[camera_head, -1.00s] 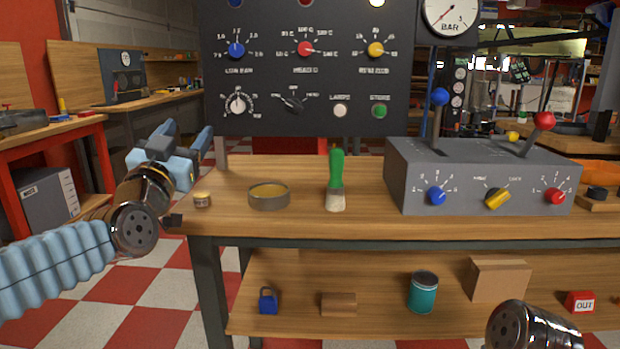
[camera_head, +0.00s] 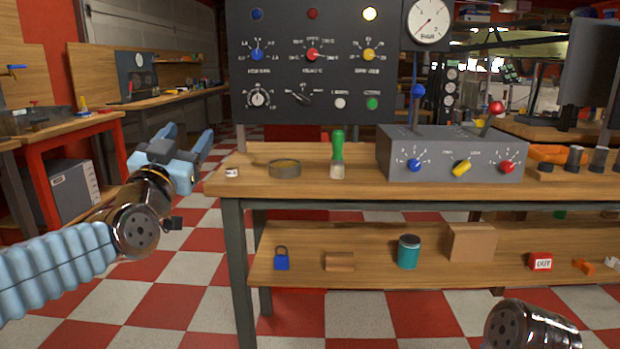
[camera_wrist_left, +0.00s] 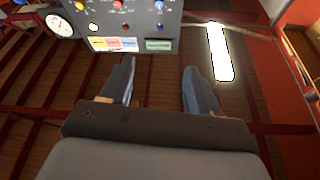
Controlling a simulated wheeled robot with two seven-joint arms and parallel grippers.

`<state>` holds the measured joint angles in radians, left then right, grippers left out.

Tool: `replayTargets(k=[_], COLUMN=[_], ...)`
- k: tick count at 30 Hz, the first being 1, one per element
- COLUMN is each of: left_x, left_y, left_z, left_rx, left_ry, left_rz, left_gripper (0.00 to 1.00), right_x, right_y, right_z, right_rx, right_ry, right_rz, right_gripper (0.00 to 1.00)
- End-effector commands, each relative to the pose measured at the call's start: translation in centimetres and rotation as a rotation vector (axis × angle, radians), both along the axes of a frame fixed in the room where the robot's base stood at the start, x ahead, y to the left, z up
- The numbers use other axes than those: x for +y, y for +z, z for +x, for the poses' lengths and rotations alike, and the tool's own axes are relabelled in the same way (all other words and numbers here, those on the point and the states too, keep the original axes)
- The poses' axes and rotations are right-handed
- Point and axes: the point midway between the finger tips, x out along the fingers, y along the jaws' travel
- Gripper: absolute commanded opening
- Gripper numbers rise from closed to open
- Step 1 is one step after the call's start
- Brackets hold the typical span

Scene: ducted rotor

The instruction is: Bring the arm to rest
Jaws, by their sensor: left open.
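My left gripper (camera_head: 188,142) is at the left of the head view, raised in front of the workbench and left of its edge. Its two blue fingers are apart with nothing between them. In the left wrist view the open fingers (camera_wrist_left: 158,85) point toward the panel and ceiling, with clear space between them. The left forearm is light blue and ribbed, with a shiny dark wrist. Part of my right arm (camera_head: 530,325) shows at the bottom right; its gripper is out of view.
A dark panel (camera_head: 310,100) stands behind. A lower shelf (camera_head: 330,280) bears a padlock, a can and boxes. Checkered floor lies open in front.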

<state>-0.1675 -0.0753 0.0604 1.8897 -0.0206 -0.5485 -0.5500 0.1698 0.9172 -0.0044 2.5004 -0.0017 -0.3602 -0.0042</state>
Motion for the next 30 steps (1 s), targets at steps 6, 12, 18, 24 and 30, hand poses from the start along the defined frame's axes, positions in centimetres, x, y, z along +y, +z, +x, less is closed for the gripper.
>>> replayTargets(k=[6, 12, 18, 24, 30], left_x=[-0.7, -1.5, -2.8, -4.4, -6.2], left_y=[-3.5, -7.9, -15.8, -28.6, -45.5], left_z=[1.8, 3.5, 5.6, 6.1, 1.4], left_rx=[0.079, 0.176, 0.349, 0.63, 1.036], left_ry=[-0.017, -0.037, -0.066, -0.099, -0.117], left_rz=[-0.007, -0.018, -0.045, -0.099, -0.202], left_gripper=[0.61, 0.61, 0.61, 0.61, 0.61], right_x=[0.0, 0.1, 0.2, 0.4, 0.7], right_y=[0.2, 0.5, 1.0, 1.8, 2.8], right_z=[0.1, 0.1, 0.0, -0.1, -0.2], right_rx=[-0.002, -0.002, -0.001, 0.001, 0.003], right_ry=[0.0, 0.002, 0.003, 0.007, 0.011], right_rz=[0.001, 0.002, 0.003, 0.005, 0.009], right_gripper=[0.43, 0.43, 0.43, 0.43, 0.43])
